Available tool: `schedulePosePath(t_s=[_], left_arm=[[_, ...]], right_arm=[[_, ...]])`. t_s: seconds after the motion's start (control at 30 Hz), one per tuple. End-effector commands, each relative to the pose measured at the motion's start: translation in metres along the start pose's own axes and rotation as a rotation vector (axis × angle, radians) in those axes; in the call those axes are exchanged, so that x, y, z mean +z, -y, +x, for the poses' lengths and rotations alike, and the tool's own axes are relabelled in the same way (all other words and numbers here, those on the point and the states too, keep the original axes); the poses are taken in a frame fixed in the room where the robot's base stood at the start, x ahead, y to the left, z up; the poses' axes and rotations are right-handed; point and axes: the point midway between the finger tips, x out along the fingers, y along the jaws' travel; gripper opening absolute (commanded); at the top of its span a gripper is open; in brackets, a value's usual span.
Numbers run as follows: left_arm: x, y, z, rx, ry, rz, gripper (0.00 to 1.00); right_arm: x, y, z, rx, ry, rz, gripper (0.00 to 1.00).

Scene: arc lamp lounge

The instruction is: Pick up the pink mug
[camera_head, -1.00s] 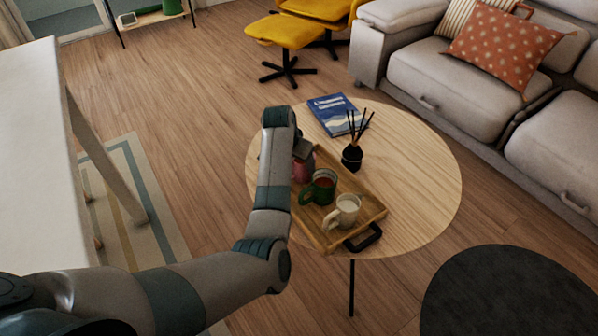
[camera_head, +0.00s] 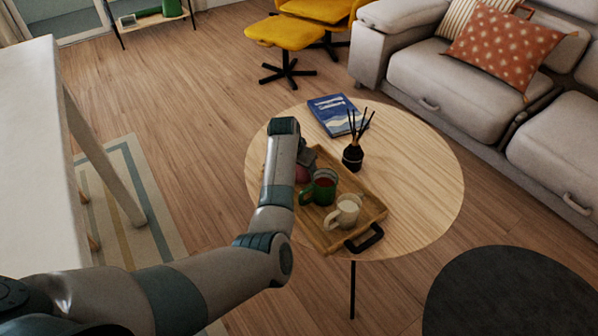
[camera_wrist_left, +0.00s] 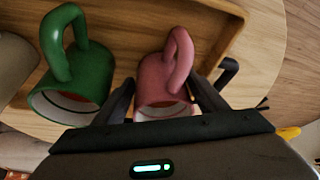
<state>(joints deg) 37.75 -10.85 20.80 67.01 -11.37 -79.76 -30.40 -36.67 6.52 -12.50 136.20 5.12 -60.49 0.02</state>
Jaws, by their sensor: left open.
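The pink mug (camera_head: 302,175) stands in the wooden tray (camera_head: 374,219) on the round table, partly hidden behind my left arm. In the left wrist view the pink mug (camera_wrist_left: 163,78) shows its looped handle and rim between the two dark fingers. My left gripper (camera_wrist_left: 163,98) is open, with one finger on each side of the mug. In the head view my left gripper (camera_head: 306,157) is mostly hidden by its own wrist. I cannot tell whether the fingers touch the mug. My right gripper is not in view.
A green mug (camera_head: 320,188) stands close beside the pink one, and a cream mug (camera_head: 344,211) stands nearer the tray's dark handle (camera_head: 364,238). A black reed diffuser (camera_head: 353,155) and a blue book (camera_head: 338,115) sit behind. The table's right side (camera_head: 425,185) is clear.

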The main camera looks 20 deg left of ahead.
Motion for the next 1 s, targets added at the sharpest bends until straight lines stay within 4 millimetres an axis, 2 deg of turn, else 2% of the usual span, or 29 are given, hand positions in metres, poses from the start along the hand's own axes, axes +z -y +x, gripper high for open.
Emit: schedulePosePath(t_s=[0.1,0.57,0.7,0.77,1.0], left_arm=[[-0.0003,0.0004,0.0054,0.000,-0.001,-0.001,0.66],[0.0000,0.0004,0.0054,-0.001,0.000,0.000,0.66],[0.0000,0.0004,0.0054,-0.001,0.000,-0.001,0.33],[0.0001,0.0003,0.0054,-0.001,0.000,0.000,0.19],[-0.0015,0.0006,0.0039,-0.002,-0.002,0.000,0.19]], right_arm=[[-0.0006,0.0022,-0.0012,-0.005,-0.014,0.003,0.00],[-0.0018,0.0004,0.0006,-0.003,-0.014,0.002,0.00],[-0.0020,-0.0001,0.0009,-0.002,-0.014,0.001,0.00],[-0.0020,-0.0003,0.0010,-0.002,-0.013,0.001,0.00],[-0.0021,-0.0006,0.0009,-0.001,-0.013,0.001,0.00]])
